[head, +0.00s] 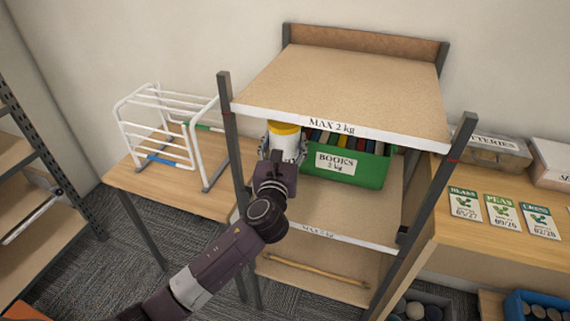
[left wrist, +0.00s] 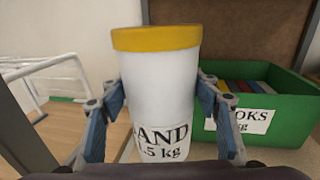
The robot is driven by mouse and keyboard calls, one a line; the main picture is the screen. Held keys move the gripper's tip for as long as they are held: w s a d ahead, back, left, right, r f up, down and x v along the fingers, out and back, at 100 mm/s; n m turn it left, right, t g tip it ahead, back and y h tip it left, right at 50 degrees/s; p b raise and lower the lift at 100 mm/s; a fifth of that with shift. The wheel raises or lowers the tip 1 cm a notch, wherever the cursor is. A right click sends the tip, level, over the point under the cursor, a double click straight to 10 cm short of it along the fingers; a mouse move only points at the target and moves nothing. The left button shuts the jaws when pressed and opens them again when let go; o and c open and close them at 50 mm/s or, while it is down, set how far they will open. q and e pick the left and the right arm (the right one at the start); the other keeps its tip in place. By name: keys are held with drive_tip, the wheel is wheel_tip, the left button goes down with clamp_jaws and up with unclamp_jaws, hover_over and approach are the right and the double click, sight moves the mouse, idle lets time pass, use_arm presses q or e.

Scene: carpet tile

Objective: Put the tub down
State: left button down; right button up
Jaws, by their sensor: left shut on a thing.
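The tub (left wrist: 157,75) is white with a yellow lid, and its label partly reads "AND" and ".5 kg". It also shows in the head view (head: 286,146), upright at the left side of the shelf unit, under the top board. My left gripper (left wrist: 160,112) is shut on the tub, one finger on each side. In the head view the same gripper (head: 283,155) reaches in from the front left. The tub's base is hidden behind my gripper, so I cannot tell whether it touches the middle shelf (head: 330,215). My right gripper is not in view.
A green box of books (head: 345,165), marked "BOOKS 2 kg", stands just right of the tub. The top board (head: 340,85), marked "MAX 2 kg", is bare. A grey post (head: 232,140) stands close left. A white rack (head: 160,130) sits on the left table. The middle shelf's front is clear.

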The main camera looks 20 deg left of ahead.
use_arm(q)
wheel_tip(320, 180, down, 4)
drive_tip(key=shift+r+b, duration=0.1)
drive_tip(key=shift+b, duration=0.3)
drive_tip(key=shift+f+b, duration=0.6)
drive_tip(key=shift+f, duration=1.35)
drive_tip(key=c, duration=0.7)
unclamp_jaws()
drive_tip(key=shift+s+f, duration=0.15)
drive_tip(key=shift+f, duration=0.15)
drive_tip(key=s, duration=0.4)
drive_tip(key=s+d, duration=0.1)
drive_tip(key=s, duration=0.3)
drive_tip(key=s+d, duration=0.1)
drive_tip(key=s, duration=0.2)
drive_tip(key=shift+s, duration=0.4)
